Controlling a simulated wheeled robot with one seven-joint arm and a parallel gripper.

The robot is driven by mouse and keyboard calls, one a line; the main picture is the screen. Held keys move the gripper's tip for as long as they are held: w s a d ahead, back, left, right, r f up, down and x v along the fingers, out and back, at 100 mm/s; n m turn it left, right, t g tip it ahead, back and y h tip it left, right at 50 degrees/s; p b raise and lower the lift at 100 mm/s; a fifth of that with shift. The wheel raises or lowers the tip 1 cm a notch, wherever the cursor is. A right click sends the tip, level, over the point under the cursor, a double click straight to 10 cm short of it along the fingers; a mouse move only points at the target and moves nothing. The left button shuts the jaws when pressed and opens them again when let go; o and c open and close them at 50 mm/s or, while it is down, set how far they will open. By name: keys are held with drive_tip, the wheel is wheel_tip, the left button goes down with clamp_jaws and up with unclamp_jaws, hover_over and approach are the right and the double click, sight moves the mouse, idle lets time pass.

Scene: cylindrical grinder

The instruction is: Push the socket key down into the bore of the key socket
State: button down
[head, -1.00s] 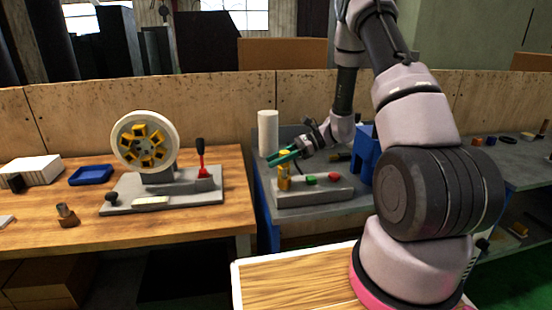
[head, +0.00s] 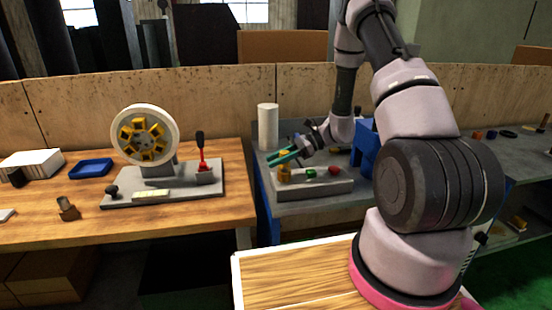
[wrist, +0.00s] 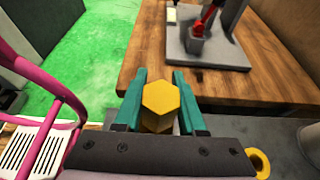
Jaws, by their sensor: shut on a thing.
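My gripper (head: 285,157) is shut on the yellow socket key, low over the left end of a grey control block (head: 325,189). In the wrist view, the socket key (wrist: 161,97) shows its hexagonal yellow top between the two teal fingers (wrist: 159,103). In the head view, the key socket (head: 285,175) is a small yellow piece on the block, directly under the fingers. The key looks upright and in line with it. The bore is hidden, and I cannot tell how deep the key sits.
A green button (head: 310,173) and a red button (head: 333,171) sit on the block, right of the socket. A white cylinder (head: 268,127) stands behind. A grinder fixture with a red lever (head: 203,163) is on the wooden table (head: 190,222) at left.

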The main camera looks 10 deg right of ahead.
drive_tip(key=shift+f, duration=0.2)
drive_tip(key=shift+c, duration=2)
unclamp_jaws()
drive_tip(key=v, duration=0.7)
drive_tip(key=shift+d, duration=0.25)
drive_tip(key=shift+r, duration=0.2)
drive_tip(key=s+a+r+n+h, duration=0.1)
drive_tip(key=s+r+n+h, duration=0.25)
drive_tip(key=r, duration=0.55)
drive_tip(key=s+a+r+n+h, duration=0.15)
drive_tip(key=s+r+n, duration=0.3)
drive_tip(key=r, duration=0.45)
drive_tip(key=s+d+r+n+t+h, duration=0.4)
drive_tip(key=s+r+n+t+h, duration=0.1)
drive_tip(key=s+r, duration=0.8)
drive_tip(key=shift+s+n+t+h, duration=0.4)
drive_tip(key=shift+s+t+h, duration=0.3)
drive_tip(key=shift+t, duration=0.4)
